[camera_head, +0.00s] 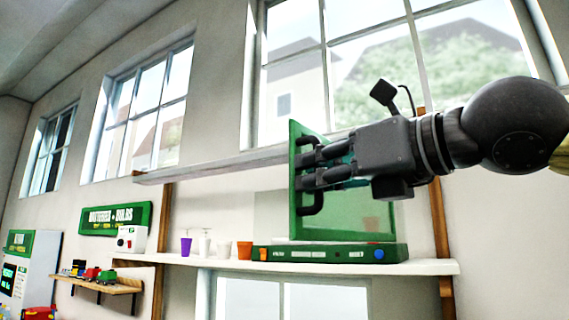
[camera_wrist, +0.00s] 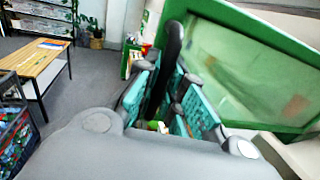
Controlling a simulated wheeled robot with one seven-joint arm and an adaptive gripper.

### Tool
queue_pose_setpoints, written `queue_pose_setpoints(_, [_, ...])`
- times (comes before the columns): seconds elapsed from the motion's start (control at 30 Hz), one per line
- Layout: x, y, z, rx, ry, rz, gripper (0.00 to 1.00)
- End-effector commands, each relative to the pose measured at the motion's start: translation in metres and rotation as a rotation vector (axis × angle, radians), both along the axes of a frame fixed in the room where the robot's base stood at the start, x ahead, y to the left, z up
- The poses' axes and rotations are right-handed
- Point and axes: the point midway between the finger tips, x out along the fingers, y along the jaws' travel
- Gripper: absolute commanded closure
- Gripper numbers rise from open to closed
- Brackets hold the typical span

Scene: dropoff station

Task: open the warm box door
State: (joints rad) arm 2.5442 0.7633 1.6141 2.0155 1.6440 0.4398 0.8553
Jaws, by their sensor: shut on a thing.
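The warm box stands on a white shelf in the head view, with a long green base (camera_head: 330,254) that carries a blue knob at its right end. Above the base is its green-framed, see-through door (camera_head: 350,222), which also fills the upper right of the wrist view (camera_wrist: 245,65). The black handle (camera_head: 312,207) shows at the door's left side and rises between my fingers in the wrist view (camera_wrist: 173,48). My gripper (camera_head: 308,165) comes from the right and is shut on the handle. It hides much of the door's upper part, and I cannot tell how far the door is open.
Orange cups (camera_head: 244,250), clear glasses and a purple cup (camera_head: 186,246) stand on the shelf (camera_head: 430,267) left of the box. A long upper ledge (camera_head: 215,165) runs behind. In the wrist view, a wooden bench (camera_wrist: 45,65) and a crate (camera_wrist: 14,125) stand at left.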

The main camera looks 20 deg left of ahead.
Motion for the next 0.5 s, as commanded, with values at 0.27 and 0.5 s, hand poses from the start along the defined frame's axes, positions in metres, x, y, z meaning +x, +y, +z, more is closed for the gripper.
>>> queue_pose_setpoints(0.27, [-0.01, -0.05, 0.007, 0.005, 0.004, 0.002, 1.0])
queue_pose_setpoints(0.5, [-0.014, -0.081, 0.006, 0.006, 0.003, 0.003, 1.0])
